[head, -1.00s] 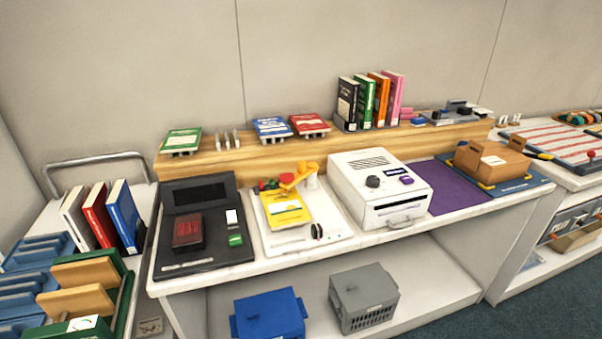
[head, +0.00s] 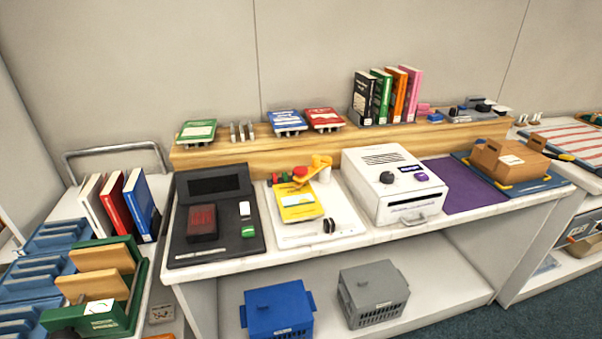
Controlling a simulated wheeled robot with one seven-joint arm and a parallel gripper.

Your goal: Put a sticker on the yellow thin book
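The yellow thin book (head: 299,204) lies flat on a white board (head: 318,237) on the counter, its cover showing a pale label area. A yellow tool (head: 313,169), perhaps a sticker dispenser, stands at the book's back edge beside small red and green pieces (head: 284,177). It partly overlaps the far end of the book in view. A small black and white item (head: 329,225) lies at the book's front right. I cannot tell whether a sticker is on the cover. My gripper is not in view.
A black device (head: 212,215) stands left of the board and a white machine (head: 394,186) right of it. A purple mat (head: 462,186) is clear. A wooden ledge (head: 240,155) with books runs behind. Blue (head: 277,311) and grey (head: 373,294) bins sit below.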

